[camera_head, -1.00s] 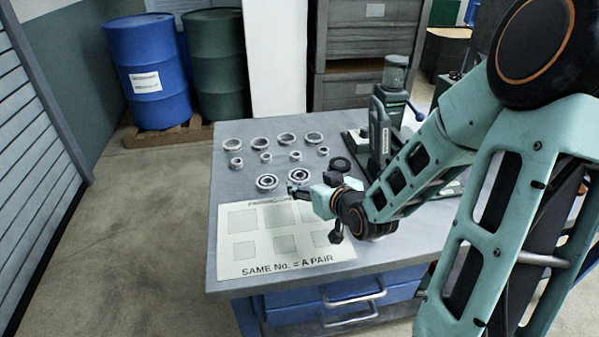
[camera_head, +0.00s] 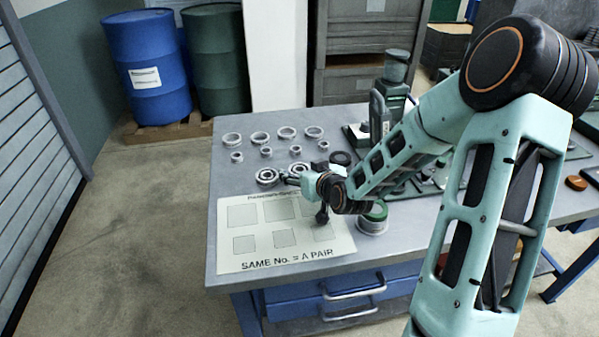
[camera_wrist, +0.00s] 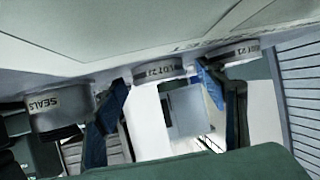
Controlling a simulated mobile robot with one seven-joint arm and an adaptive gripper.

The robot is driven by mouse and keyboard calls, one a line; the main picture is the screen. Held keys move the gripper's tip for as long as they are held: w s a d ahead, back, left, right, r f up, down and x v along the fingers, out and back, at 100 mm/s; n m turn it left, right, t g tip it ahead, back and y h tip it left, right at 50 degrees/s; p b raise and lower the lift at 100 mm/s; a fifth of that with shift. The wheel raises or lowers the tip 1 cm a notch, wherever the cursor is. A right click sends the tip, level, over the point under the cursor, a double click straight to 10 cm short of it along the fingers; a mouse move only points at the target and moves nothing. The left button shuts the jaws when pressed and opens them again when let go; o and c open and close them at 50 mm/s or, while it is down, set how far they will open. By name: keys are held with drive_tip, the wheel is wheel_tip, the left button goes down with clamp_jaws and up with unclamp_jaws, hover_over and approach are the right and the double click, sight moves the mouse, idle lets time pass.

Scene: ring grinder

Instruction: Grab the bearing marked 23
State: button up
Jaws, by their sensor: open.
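In the wrist view, which looks upside down, a metal bearing (camera_wrist: 157,71) with a label that reads like "LOT 23" lies between the two blue-padded fingers of my gripper (camera_wrist: 160,103). The gripper is open and the fingers look apart from it. A second bearing (camera_wrist: 233,53) with a partly readable "LOT" label, perhaps 21, is beyond the right finger. In the head view my gripper (camera_head: 287,179) is low over the table beside two bearings, a left one (camera_head: 267,177) and a right one (camera_head: 298,168). Their numbers are unreadable there; the right one seems to be 23.
Several rings (camera_head: 259,138) stand in two rows behind the bearings. A white sheet (camera_head: 237,245) with printed squares lies in front. A tin marked SEALS (camera_wrist: 58,108) is left in the wrist view. A green-topped tin (camera_head: 373,218) stands right of the sheet.

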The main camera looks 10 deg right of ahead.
drive_tip(key=c, duration=1.2)
drive_tip(key=shift+c, duration=1.3)
drive_tip(key=shift+r, duration=0.15)
